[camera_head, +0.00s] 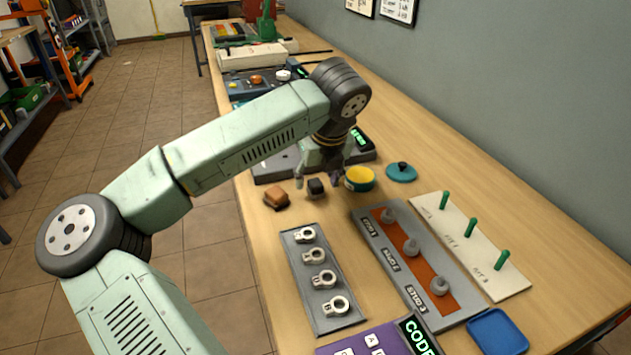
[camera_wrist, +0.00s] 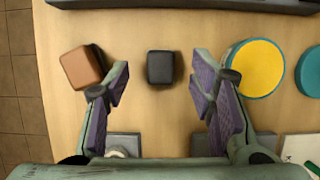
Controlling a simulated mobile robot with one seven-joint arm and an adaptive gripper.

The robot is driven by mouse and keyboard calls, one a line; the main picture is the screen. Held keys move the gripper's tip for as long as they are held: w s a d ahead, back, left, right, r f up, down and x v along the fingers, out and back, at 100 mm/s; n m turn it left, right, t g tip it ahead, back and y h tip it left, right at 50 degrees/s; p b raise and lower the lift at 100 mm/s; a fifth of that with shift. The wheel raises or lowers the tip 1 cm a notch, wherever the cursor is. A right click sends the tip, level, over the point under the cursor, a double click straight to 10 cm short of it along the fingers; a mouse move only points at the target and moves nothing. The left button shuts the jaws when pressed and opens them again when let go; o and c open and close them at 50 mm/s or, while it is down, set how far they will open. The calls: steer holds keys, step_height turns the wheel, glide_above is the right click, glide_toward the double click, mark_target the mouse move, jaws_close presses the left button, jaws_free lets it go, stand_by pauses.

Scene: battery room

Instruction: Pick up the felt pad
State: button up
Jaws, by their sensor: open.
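A small dark grey block with rounded corners, which looks like the felt pad (camera_head: 316,188), lies on the wooden bench. In the wrist view the felt pad (camera_wrist: 160,67) sits midway between the fingers and a little ahead of their tips, touching neither. My gripper (camera_head: 318,179) points down over it, open and empty. In the wrist view my gripper (camera_wrist: 161,80) shows purple-grey finger pads spread wide on both sides.
A brown block (camera_head: 276,197) lies close by the left finger. A yellow-topped teal round container (camera_head: 360,178) stands close by the right finger, with a teal lid (camera_head: 401,172) beyond it.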

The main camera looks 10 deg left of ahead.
steer(key=shift+x, duration=0.85)
steer(key=shift+c, duration=0.2)
steer(key=c, duration=1)
